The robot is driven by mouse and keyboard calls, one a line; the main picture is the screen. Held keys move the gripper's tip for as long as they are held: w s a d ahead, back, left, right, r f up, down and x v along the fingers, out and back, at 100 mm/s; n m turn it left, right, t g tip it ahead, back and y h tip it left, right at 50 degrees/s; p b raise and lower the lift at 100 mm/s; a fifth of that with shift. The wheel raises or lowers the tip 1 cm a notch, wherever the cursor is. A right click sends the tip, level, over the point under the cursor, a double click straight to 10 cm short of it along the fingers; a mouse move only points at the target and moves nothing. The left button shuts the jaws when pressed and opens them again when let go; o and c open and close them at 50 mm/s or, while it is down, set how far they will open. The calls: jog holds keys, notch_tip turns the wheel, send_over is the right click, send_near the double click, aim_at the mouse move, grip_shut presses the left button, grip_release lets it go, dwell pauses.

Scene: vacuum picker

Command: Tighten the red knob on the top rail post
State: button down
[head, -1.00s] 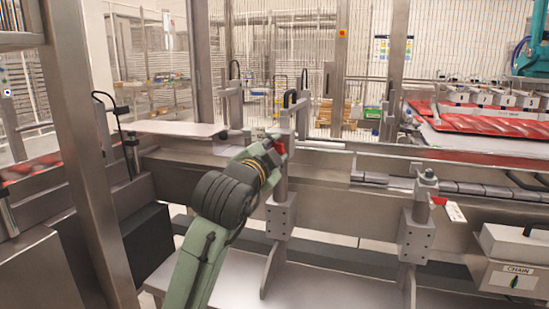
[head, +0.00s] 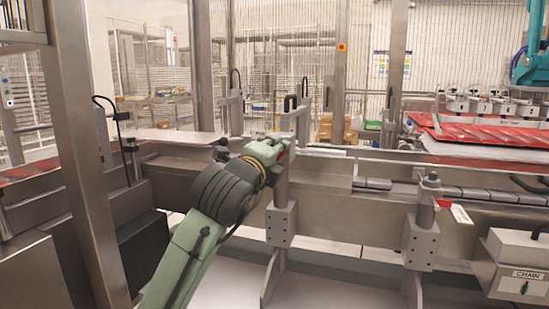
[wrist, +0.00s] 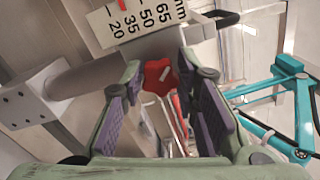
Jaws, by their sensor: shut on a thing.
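The red knob (wrist: 158,77) sits between my gripper's purple-padded fingers (wrist: 163,80) in the wrist view, just under the grey top end of a post. The fingers close on it from both sides. A white scale plate (wrist: 135,18) with numbers is beside it. In the head view my green gripper (head: 277,150) is against the upper part of the left rail post (head: 283,185), and mostly hides the knob; only a bit of red (head: 281,156) shows.
A second post (head: 422,235) with another red knob (head: 443,203) and a small white plate stands to the right. A box marked CHAIN (head: 518,263) is at the lower right. A metal upright (head: 80,150) stands at the left. A rail beam runs behind the posts.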

jog(key=shift+m+b, duration=0.3)
jog(key=shift+m, duration=4.1)
jog(key=c, duration=1.2)
grip_release()
jog(key=shift+c, duration=0.2)
jog(key=shift+r, duration=0.1)
jog(key=v, duration=1.2)
